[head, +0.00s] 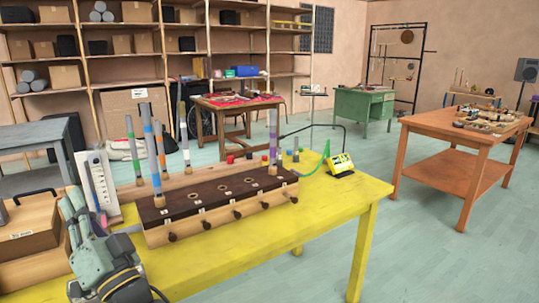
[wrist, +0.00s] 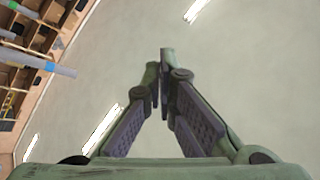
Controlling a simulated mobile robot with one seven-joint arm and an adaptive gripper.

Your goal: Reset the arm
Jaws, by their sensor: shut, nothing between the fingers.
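My gripper (head: 73,200) is at the lower left in the head view, at the left part of the yellow table (head: 330,220), with its fingers pointing up. In the wrist view my gripper (wrist: 160,75) has its fingertips together with nothing between them. Beyond them the wrist view shows the ceiling (wrist: 240,70) with bright lights. The arm's lower part is cut off by the head view's bottom edge.
A dark-topped wooden box with holes and pegs (head: 218,195) stands right of my gripper, with several banded tubes (head: 150,150) upright at its back. A wooden case (head: 30,225) is at the left. The table's front right is clear.

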